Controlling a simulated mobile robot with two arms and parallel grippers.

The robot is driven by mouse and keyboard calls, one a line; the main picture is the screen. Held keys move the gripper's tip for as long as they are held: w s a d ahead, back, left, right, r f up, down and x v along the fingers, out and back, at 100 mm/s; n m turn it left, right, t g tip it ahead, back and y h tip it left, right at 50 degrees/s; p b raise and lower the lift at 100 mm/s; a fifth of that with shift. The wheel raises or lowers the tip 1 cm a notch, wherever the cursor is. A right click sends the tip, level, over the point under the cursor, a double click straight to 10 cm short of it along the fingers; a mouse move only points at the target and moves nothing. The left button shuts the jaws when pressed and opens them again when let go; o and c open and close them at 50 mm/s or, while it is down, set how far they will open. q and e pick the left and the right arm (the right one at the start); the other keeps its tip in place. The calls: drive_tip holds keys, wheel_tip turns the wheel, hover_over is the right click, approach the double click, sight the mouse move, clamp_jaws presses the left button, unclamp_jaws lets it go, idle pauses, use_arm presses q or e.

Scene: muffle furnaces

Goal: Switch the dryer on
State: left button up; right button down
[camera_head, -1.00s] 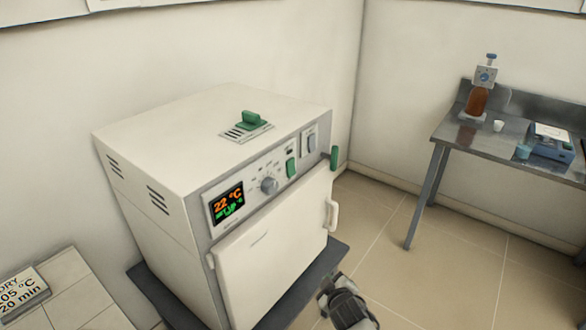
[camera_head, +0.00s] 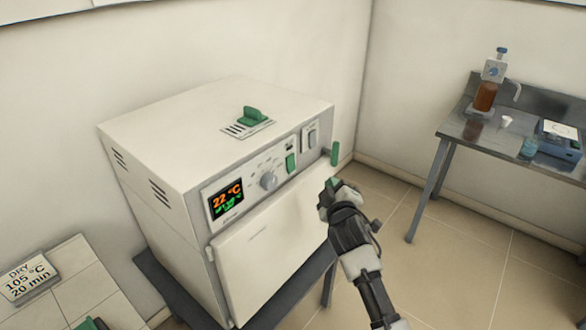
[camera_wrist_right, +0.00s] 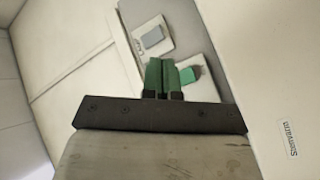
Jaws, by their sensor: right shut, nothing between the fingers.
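The dryer (camera_head: 165,125) is a white box with a closed front door (camera_head: 270,240). Its display (camera_head: 226,200) is lit and reads 22 °C. Right of the display are a grey knob (camera_head: 268,181), a green switch (camera_head: 291,163) and a grey rocker on a white plate (camera_head: 311,136). My right gripper (camera_head: 328,186) is shut and empty, in front of the door's right side, below and right of the switches. In the right wrist view its green fingers (camera_wrist_right: 162,75) point towards the grey rocker (camera_wrist_right: 151,37), with the green switch (camera_wrist_right: 190,74) beside them; contact cannot be told.
A green handle (camera_head: 252,116) sits on the dryer's top and another green part (camera_head: 335,153) at its right side. A sign (camera_head: 28,277) reads DRY 105 °C 20 min. A metal bench (camera_head: 460,135) with a bottle (camera_head: 485,97) stands right. Open floor lies between.

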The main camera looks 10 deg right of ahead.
sight(291, 163)
drive_tip(key=shift+w+f, duration=0.1)
drive_tip(key=w+a+b, duration=0.5)
drive_tip(key=w+b, duration=0.1)
drive_tip(key=b, duration=0.1)
drive_tip(key=shift+w+a+f, duration=0.2)
drive_tip(key=shift+w+f, duration=0.2)
drive_tip(key=shift+f, duration=0.05)
idle(1.8)
drive_tip(key=shift+w+a, duration=0.25)
drive_tip(key=shift+w, duration=0.05)
drive_tip(key=shift+w+a+f+b, duration=0.1)
drive_tip(key=shift+w+a+b, duration=0.15)
drive_tip(key=shift+b, duration=0.3)
idle(0.5)
drive_tip(key=shift+d, duration=0.15)
